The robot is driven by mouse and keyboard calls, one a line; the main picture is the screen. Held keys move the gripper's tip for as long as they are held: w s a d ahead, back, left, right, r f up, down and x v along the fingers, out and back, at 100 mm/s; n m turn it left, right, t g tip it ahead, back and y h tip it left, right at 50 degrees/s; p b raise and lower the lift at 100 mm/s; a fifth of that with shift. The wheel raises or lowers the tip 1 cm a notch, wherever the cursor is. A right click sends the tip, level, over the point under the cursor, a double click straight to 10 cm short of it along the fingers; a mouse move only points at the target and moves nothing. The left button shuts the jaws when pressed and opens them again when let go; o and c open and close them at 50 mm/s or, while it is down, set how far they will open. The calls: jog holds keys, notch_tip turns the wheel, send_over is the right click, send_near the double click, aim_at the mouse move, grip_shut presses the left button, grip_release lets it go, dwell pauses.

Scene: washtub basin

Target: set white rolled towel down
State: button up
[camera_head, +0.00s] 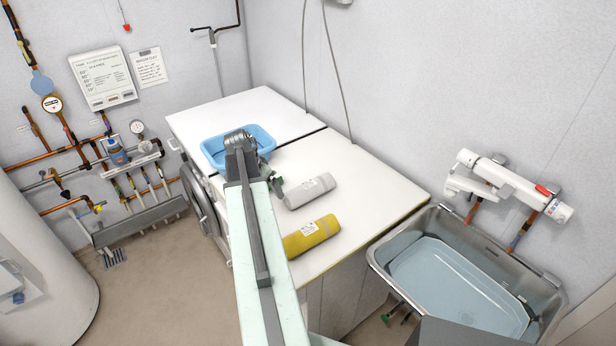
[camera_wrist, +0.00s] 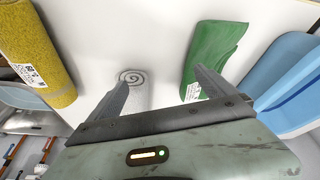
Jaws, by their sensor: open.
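The white rolled towel (camera_head: 309,191) lies on the white worktop, on its side, just right of my arm in the head view. In the wrist view its spiral end (camera_wrist: 134,77) shows close to the left finger, with part of the roll between the fingers. My gripper (camera_wrist: 161,78) is open. Its fingers are near the towel's end; I cannot tell whether they touch it. In the head view my arm hides most of the gripper.
A yellow roll (camera_head: 312,236) lies nearer the worktop's front edge. A green cloth (camera_wrist: 214,55) lies on the gripper's other side, beside a blue tub (camera_head: 265,139). A metal sink (camera_head: 474,227) stands right. The worktop behind the towel is clear.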

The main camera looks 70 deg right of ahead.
aim_at(306, 184)
jog(key=s+d+m, duration=0.1)
jog(key=s+d, duration=0.1)
jog(key=s, duration=0.1)
jog(key=s+d+r+m, duration=0.1)
jog(key=s+d, duration=0.1)
jog(key=s, duration=0.2)
jog(key=s+d+m+g, duration=0.1)
jog(key=s+d, duration=0.2)
jog(key=shift+s+r+m, duration=0.15)
jog(key=shift+r+m, duration=0.05)
jog(key=shift+m, duration=0.2)
jog(key=b+x, duration=0.2)
jog(key=shift+f, duration=0.35)
jog(key=b+x, duration=0.5)
jog(key=shift+s+d+f, duration=0.1)
jog(key=shift+s+d, duration=0.05)
jog(key=shift+d, duration=0.25)
jog(key=shift+c, duration=0.3)
jog(key=shift+r, duration=0.2)
jog(key=c, duration=1.7)
jog(key=shift+o, duration=0.2)
notch_tip(306, 184, up, 10)
jog(key=p, duration=1)
jog(key=shift+r+p, duration=0.15)
jog(key=shift+p, duration=0.15)
notch_tip(306, 184, down, 2)
jog(key=shift+f+b, duration=0.25)
jog(key=shift+b, duration=1)
jog(key=shift+r, duration=0.25)
